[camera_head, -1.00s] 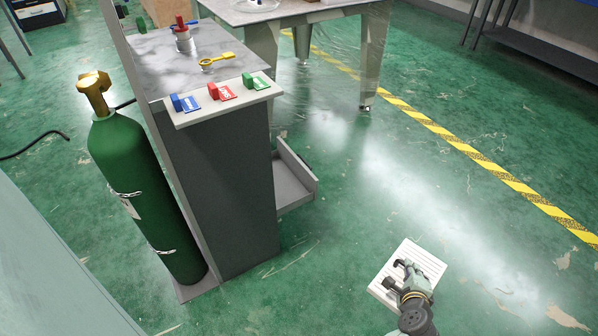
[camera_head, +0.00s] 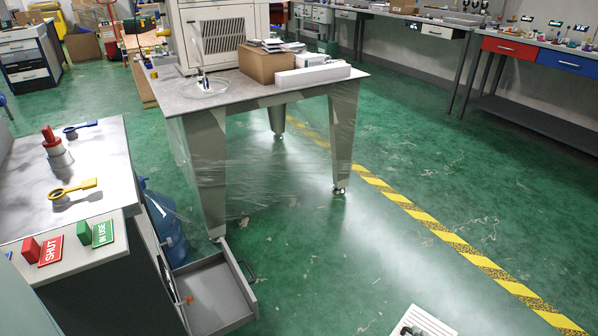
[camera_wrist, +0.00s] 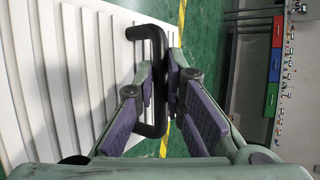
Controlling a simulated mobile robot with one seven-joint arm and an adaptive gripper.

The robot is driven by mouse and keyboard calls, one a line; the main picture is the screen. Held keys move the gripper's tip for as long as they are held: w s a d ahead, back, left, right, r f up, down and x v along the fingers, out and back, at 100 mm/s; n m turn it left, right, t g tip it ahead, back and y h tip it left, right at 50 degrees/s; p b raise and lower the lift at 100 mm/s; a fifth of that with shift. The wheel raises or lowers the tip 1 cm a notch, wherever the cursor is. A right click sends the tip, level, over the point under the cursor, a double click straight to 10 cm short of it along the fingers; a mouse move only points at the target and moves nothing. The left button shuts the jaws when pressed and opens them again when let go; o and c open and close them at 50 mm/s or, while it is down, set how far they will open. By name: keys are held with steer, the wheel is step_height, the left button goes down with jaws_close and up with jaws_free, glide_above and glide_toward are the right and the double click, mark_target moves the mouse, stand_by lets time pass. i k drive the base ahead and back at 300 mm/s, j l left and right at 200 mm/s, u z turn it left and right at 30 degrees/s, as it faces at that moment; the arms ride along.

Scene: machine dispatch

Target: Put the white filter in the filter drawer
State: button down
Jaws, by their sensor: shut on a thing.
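The white filter (camera_head: 432,322) is a white slatted panel, cut off by the bottom edge of the head view. In the wrist view the filter (camera_wrist: 60,70) fills the left side, with its ribs and a black handle (camera_wrist: 151,35). My gripper (camera_wrist: 166,92) is shut on that black handle. The filter drawer (camera_head: 248,296) is a grey open-topped drawer, pulled out low at the side of the grey cabinet. Its visible floor looks empty, with a small orange piece at its left edge. The filter is to the right of the drawer in the head view, apart from it.
The cabinet top (camera_head: 90,160) holds a red-handled part, a yellow key-like tool and coloured tags. A blue bottle (camera_head: 166,228) stands behind the drawer. A wrapped table (camera_head: 345,82) stands beyond. Green floor between drawer and filter is clear.

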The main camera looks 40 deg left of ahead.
mark_target(211, 290)
steer(key=i+u, duration=0.35)
steer(key=i+l+u, duration=0.3)
steer(key=j+u, duration=0.4)
steer(key=i+j+u, duration=0.1)
steer(key=u, duration=0.3)
steer(key=j, duration=0.35)
steer(key=i, duration=0.05)
